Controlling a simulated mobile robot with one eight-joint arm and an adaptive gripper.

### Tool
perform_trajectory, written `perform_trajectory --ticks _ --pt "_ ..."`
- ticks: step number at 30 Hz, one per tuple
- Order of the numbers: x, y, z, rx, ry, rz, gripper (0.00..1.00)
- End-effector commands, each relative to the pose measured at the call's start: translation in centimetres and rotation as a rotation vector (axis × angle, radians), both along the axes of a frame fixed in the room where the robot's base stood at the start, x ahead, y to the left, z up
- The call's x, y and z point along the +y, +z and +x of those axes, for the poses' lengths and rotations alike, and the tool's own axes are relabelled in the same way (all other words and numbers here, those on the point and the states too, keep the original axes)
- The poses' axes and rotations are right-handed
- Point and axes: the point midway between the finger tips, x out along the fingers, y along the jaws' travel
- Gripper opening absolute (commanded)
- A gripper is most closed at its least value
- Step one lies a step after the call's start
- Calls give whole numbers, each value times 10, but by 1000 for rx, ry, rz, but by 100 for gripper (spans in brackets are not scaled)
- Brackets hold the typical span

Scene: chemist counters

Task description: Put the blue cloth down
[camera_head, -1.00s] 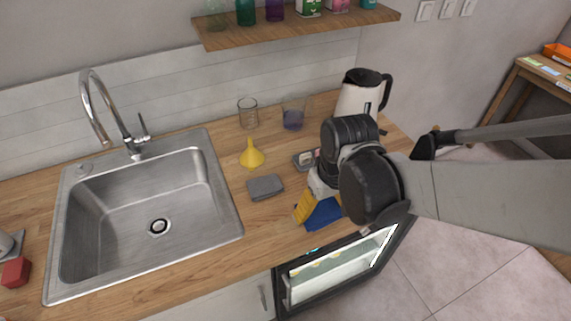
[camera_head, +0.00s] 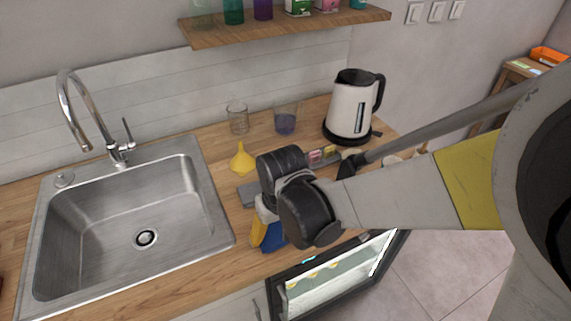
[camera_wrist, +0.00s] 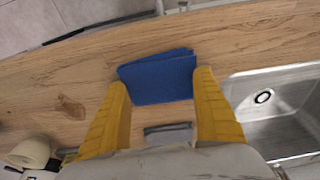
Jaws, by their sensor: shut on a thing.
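The blue cloth (camera_head: 273,238) is a folded flat piece, partly hidden behind my wrist in the head view. In the wrist view the cloth (camera_wrist: 160,78) lies between the yellow fingertips of my gripper (camera_wrist: 161,80), which is shut on it. In the head view my gripper (camera_head: 264,236) points down over the wooden counter (camera_head: 215,268), near its front edge and right of the sink. I cannot tell whether the cloth touches the counter.
The steel sink (camera_head: 140,205) is to the left. A grey sponge (camera_head: 246,195), yellow funnel (camera_head: 242,160), glass (camera_head: 238,118), beaker with dark liquid (camera_head: 286,122) and white kettle (camera_head: 350,105) stand behind my gripper. An open lit fridge (camera_head: 335,275) is below the counter.

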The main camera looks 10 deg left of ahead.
Motion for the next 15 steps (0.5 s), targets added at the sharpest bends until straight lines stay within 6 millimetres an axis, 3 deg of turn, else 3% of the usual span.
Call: perform_trajectory --ticks 5,6,7,15 --pt "0 -4 0 0 0 0 43" --pt "0 -2 0 0 0 0 93" --pt "0 -2 0 0 0 0 99" --pt "0 -1 0 0 0 0 99"
